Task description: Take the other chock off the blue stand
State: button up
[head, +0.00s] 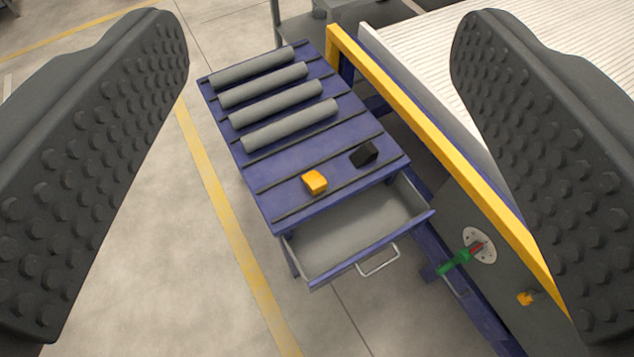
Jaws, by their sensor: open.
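The blue stand (268,186) is below and ahead, between my fingers in the picture. A small orange chock (314,182) sits near its front edge. A black chock (363,154) sits to the right of the orange one and slightly farther back. My gripper (320,150) is open, its two studded dark pads wide apart at the left and right of the picture. Nothing is between the pads, and the stand with both chocks is well beyond them.
Several grey pipes (290,125) lie side by side on the stand's far half. An open drawer (350,235) juts from its front. A yellow rail (430,130) and a panel with a red-green handle (462,256) stand close on the right. Floor at left is clear.

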aim_at(315, 182)
jog(key=u, duration=2.5)
jog(key=k, duration=0.9)
jog(key=z, duration=1.6)
jog(key=i, duration=1)
jog(key=u, duration=0.05)
